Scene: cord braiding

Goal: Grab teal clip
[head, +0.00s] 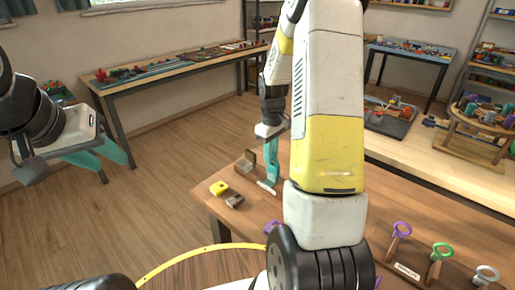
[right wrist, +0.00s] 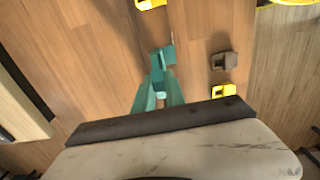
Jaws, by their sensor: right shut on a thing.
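The teal clip (right wrist: 163,56) shows in the right wrist view at the tips of my right gripper's teal fingers. My right gripper (right wrist: 159,82) is shut on it, over the wooden table. In the head view my right gripper (head: 271,178) points down at the table's far left part; the clip cannot be told apart from the teal fingers there. My left gripper (head: 108,161) hangs at the left, away from the table, with its two teal fingers apart and nothing between them.
A yellow clip (head: 218,187) and a dark brown clip (head: 234,201) lie left of my right gripper. A brown block (head: 246,161) stands behind them. A purple clip (head: 271,227) is partly hidden by my right arm. Ringed stands (head: 439,262) are at the table's right.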

